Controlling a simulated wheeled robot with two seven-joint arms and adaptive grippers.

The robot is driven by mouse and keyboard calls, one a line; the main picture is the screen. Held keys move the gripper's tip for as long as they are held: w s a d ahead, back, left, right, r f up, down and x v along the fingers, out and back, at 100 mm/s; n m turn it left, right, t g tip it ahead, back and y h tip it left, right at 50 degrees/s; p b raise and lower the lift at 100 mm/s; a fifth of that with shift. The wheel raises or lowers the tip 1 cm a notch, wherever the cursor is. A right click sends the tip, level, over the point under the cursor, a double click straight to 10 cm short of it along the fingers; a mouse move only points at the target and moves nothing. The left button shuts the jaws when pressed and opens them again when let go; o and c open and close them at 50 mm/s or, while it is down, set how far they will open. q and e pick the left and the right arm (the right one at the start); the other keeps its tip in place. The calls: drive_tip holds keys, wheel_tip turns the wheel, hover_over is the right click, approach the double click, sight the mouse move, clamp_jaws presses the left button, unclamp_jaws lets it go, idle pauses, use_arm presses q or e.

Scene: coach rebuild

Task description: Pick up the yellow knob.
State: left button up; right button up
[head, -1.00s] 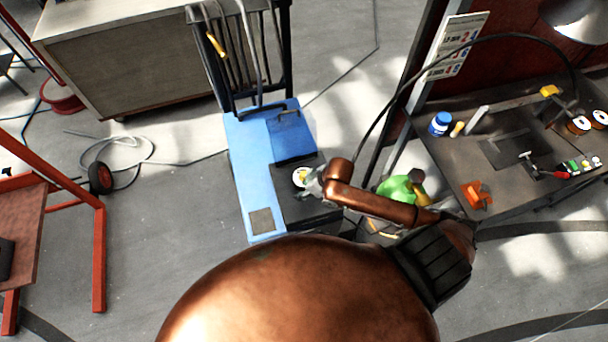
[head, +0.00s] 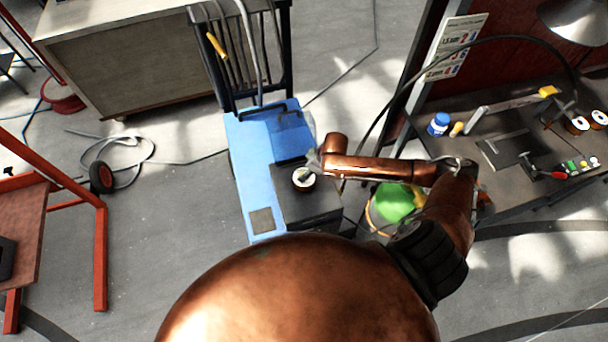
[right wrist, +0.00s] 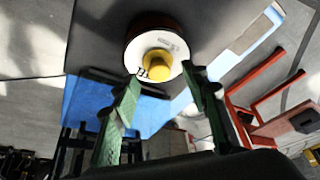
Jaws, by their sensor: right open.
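The yellow knob (right wrist: 158,62) sits at the centre of a white round disc (right wrist: 173,46) on a dark surface in the right wrist view. In the head view the white disc (head: 303,185) is on the black box (head: 318,205) of the blue cart; the knob cannot be made out there. My right gripper (right wrist: 160,72) is open, its two green fingers spread on either side of the knob's near side in the picture. I cannot tell whether they touch it. In the head view this gripper (head: 312,166) is small and blurred, just beside the disc. My left gripper is not in view.
The blue cart (head: 250,180) has a dark rail back (head: 240,50). A workbench (head: 500,180) at the right holds a blue jar (head: 438,124) and tools. A green object (head: 394,203) is partly behind my right arm. Open floor lies left of the cart.

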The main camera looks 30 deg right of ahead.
drive_tip(key=shift+w+a+f, duration=0.1)
drive_tip(key=shift+w+f, duration=0.15)
drive_tip(key=shift+f, duration=0.45)
drive_tip(key=shift+c, duration=0.3)
drive_tip(key=c, duration=0.9)
drive_tip(key=shift+o, duration=0.2)
drive_tip(key=shift+r, duration=0.1)
